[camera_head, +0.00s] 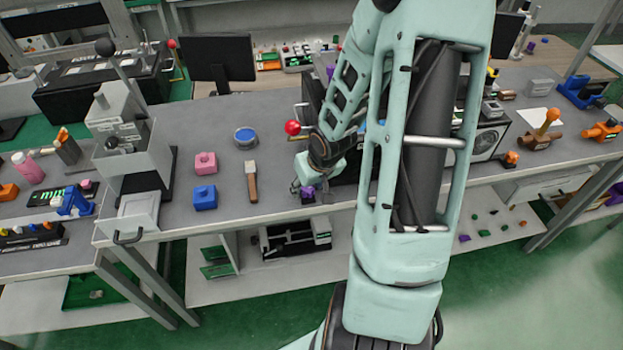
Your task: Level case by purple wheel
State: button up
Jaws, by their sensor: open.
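A small purple wheel (307,191) sits on a dark block at the front edge of the grey bench, in the middle of the head view. My gripper (304,186) is open and reaches down right at the wheel. Its fingers overlap the wheel in the picture, and I cannot tell whether they touch it. My own arm hides much of the bench behind and to the right. I cannot make out which case belongs to the wheel; a dark case (346,172) shows partly behind my gripper.
A red ball knob (292,127) rises behind my gripper. A grey machine (130,150) stands farther left.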

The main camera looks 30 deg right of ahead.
jog(key=v, duration=1.1)
jog(key=shift+s+r, duration=0.2)
jog(key=shift+r, duration=0.1)
dwell(0.7)
dwell(0.6)
